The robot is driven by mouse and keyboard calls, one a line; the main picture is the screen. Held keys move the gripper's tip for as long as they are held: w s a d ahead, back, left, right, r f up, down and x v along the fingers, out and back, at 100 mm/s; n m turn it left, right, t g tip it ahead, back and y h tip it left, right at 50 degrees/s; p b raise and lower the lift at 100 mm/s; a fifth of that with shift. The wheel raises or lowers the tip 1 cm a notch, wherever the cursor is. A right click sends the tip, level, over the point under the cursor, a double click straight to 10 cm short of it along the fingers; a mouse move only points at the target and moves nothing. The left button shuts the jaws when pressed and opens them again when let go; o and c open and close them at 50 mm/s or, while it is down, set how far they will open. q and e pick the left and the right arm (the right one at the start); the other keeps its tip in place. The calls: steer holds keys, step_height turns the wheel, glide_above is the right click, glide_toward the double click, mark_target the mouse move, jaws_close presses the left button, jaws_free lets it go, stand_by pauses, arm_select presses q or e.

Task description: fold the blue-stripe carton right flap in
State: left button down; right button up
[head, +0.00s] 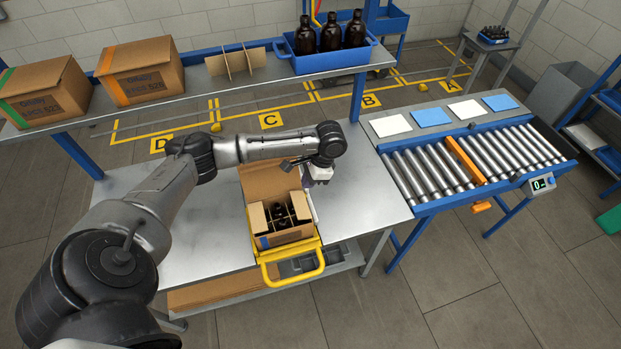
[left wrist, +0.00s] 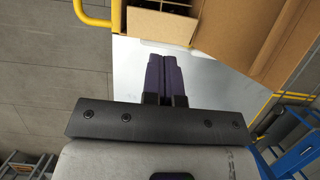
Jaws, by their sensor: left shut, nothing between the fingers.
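The blue-stripe carton (head: 285,238) stands open on the steel table in a yellow-framed holder, with dark bottles (head: 281,213) between cardboard dividers inside. Its back flap (head: 268,178) stands up. In the left wrist view, a short brown flap (left wrist: 160,25) sticks outward from the carton's side towards my gripper, with the larger back flap (left wrist: 235,40) beside it. My left gripper (head: 318,182) is beside the carton's right back corner. Its purple fingers (left wrist: 165,72) are together and empty, close to the short flap; contact cannot be told. My right gripper is out of view.
The yellow holder (head: 292,277) has a raised handle at the front. A shelf behind carries two closed cartons (head: 142,70), a divider (head: 235,62) and a blue tray (head: 330,60) of amber bottles. A roller conveyor (head: 475,158) stands right. The table's left part is clear.

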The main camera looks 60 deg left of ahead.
mark_target(296, 206)
arm_select(q)
steer(key=x, duration=1)
steer(key=shift+f+p, duration=0.2)
steer(key=shift+p, duration=0.15)
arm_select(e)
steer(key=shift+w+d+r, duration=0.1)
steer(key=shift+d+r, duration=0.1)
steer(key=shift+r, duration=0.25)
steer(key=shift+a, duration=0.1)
